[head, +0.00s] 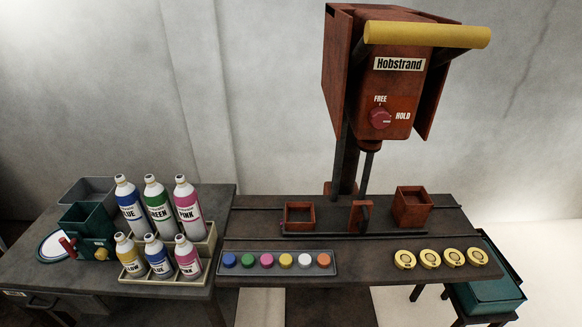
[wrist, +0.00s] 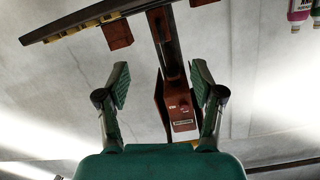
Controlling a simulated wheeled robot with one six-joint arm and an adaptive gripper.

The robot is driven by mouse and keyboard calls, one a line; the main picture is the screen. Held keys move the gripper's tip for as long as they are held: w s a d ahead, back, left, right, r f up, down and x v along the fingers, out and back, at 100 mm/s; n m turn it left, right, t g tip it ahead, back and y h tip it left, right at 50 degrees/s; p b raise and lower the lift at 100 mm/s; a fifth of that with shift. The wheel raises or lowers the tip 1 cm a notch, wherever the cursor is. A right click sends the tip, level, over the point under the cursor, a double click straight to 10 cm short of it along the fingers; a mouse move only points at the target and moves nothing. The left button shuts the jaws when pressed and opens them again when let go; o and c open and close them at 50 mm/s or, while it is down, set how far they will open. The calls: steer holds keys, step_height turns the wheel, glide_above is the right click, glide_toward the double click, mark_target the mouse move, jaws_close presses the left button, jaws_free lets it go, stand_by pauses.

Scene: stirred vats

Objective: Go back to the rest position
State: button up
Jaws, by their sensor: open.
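My gripper (wrist: 160,84) shows in the wrist view with its two green-padded fingers spread wide and nothing between them. Beyond the fingers is the rust-red Hobstrand machine (wrist: 180,105), which appears upside down there. In the head view the same machine (head: 384,85) stands behind the bench, with a yellow bar on top and a red knob between FREE and HOLD. My gripper and arm do not show in the head view. The gripper touches nothing that I can see.
The dark bench (head: 350,290) bears a grey tray (head: 278,271) of coloured caps, several yellow discs (head: 428,257) and two open red boxes (head: 299,216) (head: 411,207). Labelled bottles (head: 159,208) stand on a stepped rack at left, beside a green device (head: 93,240). A teal bin (head: 487,292) is at right.

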steer(key=s+n+g, duration=0.1)
steer(key=s+n, duration=0.1)
steer(key=s, duration=1.5)
steer(key=shift+s+f+n, duration=0.15)
steer(key=shift+f+n, duration=0.05)
steer(key=shift+n, duration=0.1)
